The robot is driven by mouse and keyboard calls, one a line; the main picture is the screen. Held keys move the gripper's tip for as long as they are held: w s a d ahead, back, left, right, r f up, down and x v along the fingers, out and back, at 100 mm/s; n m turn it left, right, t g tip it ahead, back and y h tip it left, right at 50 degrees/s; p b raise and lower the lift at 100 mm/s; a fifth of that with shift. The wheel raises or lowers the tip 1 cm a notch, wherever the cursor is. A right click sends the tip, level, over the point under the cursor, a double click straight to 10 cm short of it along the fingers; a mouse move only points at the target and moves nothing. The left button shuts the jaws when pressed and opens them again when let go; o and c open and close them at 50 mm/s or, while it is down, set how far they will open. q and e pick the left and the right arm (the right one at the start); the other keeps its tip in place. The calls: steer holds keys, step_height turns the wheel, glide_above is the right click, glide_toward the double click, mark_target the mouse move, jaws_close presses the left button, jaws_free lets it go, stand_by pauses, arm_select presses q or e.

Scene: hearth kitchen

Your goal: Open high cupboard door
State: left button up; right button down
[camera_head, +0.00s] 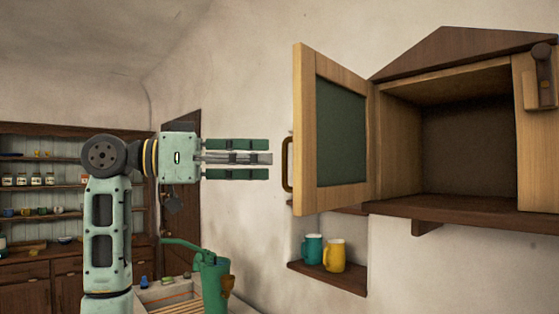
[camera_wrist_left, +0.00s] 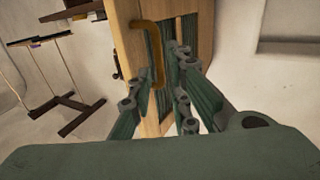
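The high cupboard (camera_head: 470,130) is on the wall at the right of the head view, and its inside looks empty. Its wooden door (camera_head: 304,120) with a dark green panel stands swung wide open to the left. A curved brass-brown handle (camera_head: 285,165) is on the door's outer face; it also shows in the left wrist view (camera_wrist_left: 158,62), ahead of the fingers. My left gripper (camera_head: 270,159) is open, level with the handle and just left of it, with a small visible gap. Its fingers are spread and hold nothing. My right gripper is out of view.
A wall niche below the door holds a teal mug (camera_head: 312,250) and a yellow mug (camera_head: 334,256). A green pump (camera_head: 213,278) stands below my left arm. A shelf dresser (camera_head: 40,190) is far left. The wall between gripper and niche is bare.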

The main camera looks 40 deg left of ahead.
arm_select(q)
steer(key=v, duration=0.6)
steer(key=shift+s+a, duration=0.25)
steer(key=shift+s, duration=0.05)
steer(key=shift+w, duration=0.1)
